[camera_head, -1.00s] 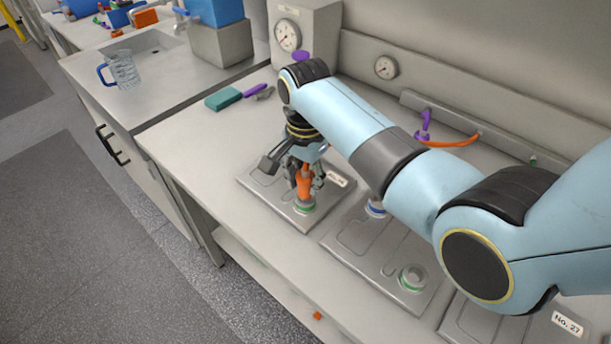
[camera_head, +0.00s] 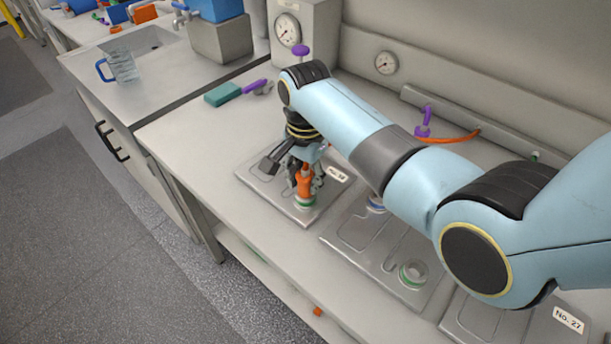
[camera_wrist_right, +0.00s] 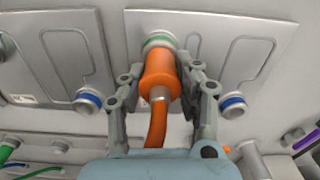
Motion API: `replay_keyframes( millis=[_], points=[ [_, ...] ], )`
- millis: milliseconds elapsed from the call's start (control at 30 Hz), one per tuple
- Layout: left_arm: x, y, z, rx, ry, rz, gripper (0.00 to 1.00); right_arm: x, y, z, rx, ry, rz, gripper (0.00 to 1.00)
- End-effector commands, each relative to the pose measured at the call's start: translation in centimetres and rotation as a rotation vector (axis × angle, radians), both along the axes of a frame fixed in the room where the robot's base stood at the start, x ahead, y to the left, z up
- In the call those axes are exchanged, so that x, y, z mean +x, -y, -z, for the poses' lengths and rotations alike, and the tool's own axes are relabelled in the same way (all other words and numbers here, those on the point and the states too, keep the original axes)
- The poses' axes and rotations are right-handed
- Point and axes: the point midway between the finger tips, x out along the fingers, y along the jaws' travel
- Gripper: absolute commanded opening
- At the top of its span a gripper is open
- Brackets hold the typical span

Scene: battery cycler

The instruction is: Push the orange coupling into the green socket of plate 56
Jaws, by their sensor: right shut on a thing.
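My right gripper (camera_head: 303,176) is shut on the orange coupling (camera_head: 304,186), holding it upright over a metal plate (camera_head: 262,181) on the bench. The plate's label (camera_head: 337,173) is too small to read surely. The green-ringed socket (camera_head: 304,203) is directly below the coupling. In the right wrist view, the fingers (camera_wrist_right: 163,85) flank the coupling (camera_wrist_right: 159,75), and its front end meets the green socket (camera_wrist_right: 159,41). They look in line and touching; how deep the coupling sits is hidden. An orange hose (camera_wrist_right: 156,130) trails from its back. My left gripper is not in view.
A neighbouring plate (camera_head: 362,232) has a blue socket (camera_head: 376,204) and a green one (camera_head: 413,274). Plate No. 27 (camera_head: 480,320) lies at the lower right.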

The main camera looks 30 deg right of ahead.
Motion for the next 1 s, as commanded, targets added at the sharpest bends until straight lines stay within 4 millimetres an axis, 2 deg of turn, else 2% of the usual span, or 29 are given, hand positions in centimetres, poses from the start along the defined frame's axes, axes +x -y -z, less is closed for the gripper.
replay_keyframes(
  millis=[233, 267, 467, 667, 800, 1000],
  points=[
    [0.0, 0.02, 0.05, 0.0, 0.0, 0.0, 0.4, -0.05, 0.01, 0.15, 0.0, -0.001, 0.0, 0.0],
    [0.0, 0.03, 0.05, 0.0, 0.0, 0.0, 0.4, -0.05, 0.01, 0.15, 0.0, -0.001, 0.0, 0.33],
    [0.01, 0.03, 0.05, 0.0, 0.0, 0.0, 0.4, -0.05, 0.02, 0.14, 0.0, -0.001, 0.0, 0.58],
    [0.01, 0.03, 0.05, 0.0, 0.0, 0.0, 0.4, -0.06, 0.02, 0.15, -0.001, -0.002, 0.0, 0.6],
    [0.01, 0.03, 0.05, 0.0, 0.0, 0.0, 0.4, -0.05, 0.01, 0.15, 0.001, -0.001, 0.0, 0.78],
    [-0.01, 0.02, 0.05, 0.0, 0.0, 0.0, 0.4, -0.05, 0.01, 0.14, 0.0, -0.001, 0.0, 0.78]
  ],
)
